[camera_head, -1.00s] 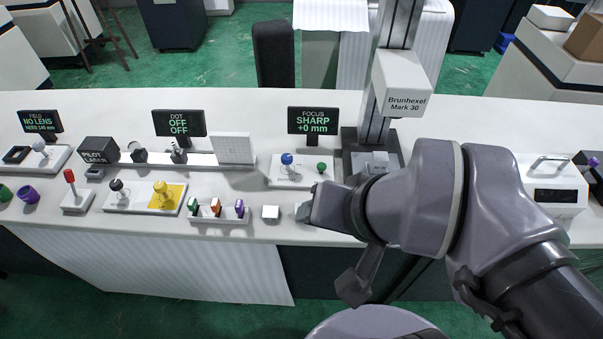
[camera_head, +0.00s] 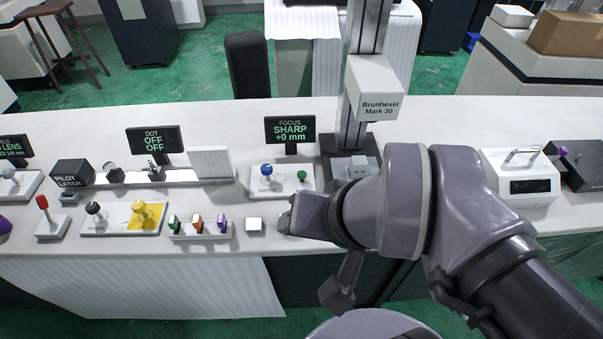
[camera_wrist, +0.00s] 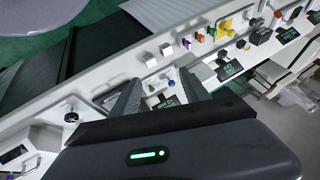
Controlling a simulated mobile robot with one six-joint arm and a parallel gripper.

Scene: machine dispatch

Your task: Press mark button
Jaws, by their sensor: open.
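No button with a readable mark label shows. A green button (camera_head: 302,176) stands beside a blue-topped knob (camera_head: 267,170) on a white plate below the FOCUS display (camera_head: 290,130), which reads SHARP +0 mm. The column machine labelled Brunhexel Mark 30 (camera_head: 375,88) stands right of that plate, its base partly hidden by my arm. My gripper (camera_head: 286,219) is over the bench's front part, in front of the plate and apart from the green button. In the wrist view my gripper (camera_wrist: 160,82) is open and empty, with the blue knob (camera_wrist: 171,84) between the fingers.
A small white cube (camera_head: 254,224) lies left of my gripper, beside a rack with green, orange and purple pieces (camera_head: 199,231). A yellow pad (camera_head: 146,217) and a red-topped lever (camera_head: 44,218) stand farther left. A white handled box (camera_head: 520,178) stands right.

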